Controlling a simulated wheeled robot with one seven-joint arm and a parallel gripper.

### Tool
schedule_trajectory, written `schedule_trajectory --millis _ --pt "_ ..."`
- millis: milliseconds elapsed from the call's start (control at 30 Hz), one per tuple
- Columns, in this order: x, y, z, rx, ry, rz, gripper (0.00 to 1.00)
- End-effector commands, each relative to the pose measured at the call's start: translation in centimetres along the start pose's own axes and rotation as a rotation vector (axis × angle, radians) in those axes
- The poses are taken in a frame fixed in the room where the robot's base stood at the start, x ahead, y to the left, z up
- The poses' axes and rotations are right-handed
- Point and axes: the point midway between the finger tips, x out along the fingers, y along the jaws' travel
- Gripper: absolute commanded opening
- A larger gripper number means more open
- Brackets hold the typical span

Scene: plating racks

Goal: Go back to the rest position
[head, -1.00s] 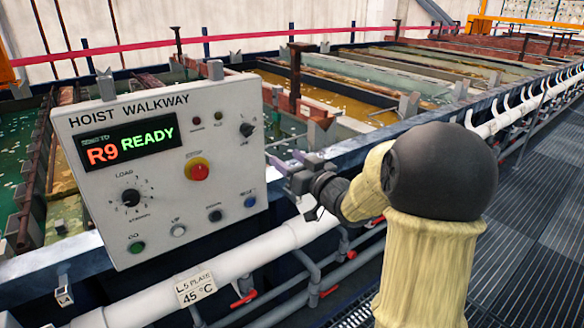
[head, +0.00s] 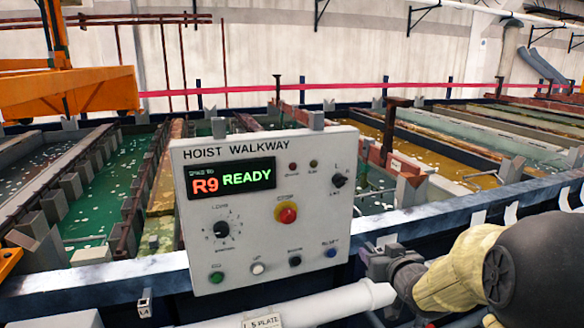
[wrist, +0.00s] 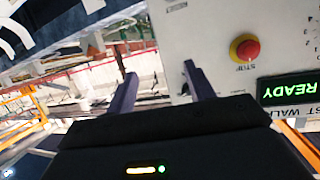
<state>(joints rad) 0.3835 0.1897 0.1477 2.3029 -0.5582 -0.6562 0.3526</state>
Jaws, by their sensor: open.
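My gripper (head: 384,244) is just right of the lower right corner of the hoist walkway control box (head: 264,262) in the head view, partly hidden by my own wrist. In the wrist view my gripper (wrist: 160,85) shows two purple fingers spread apart with nothing between them. The control box (wrist: 215,45) fills the upper right there, appearing upside down. Its red stop button (wrist: 245,47) and the green READY display (wrist: 290,88) show beyond the right finger. The display (head: 232,180) reads R9 READY in the head view. I cannot tell whether any finger touches the box.
Open tanks of green (head: 95,195) and amber liquid (head: 440,150) lie behind the box. The dark tank rim (head: 440,211) runs close behind my gripper. A white pipe (head: 335,303) runs below the box. An orange hoist frame (head: 75,92) stands at upper left.

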Motion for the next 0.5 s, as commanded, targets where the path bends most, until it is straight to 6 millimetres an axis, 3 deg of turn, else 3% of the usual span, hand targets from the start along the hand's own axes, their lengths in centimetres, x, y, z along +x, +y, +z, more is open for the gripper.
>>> schedule_trajectory --millis 267,500 --pt "-4.6 -2.1 9.3 0.006 -0.428 0.129 0.53" --pt "-11.8 -5.6 16.8 0.034 -0.819 0.135 0.53"
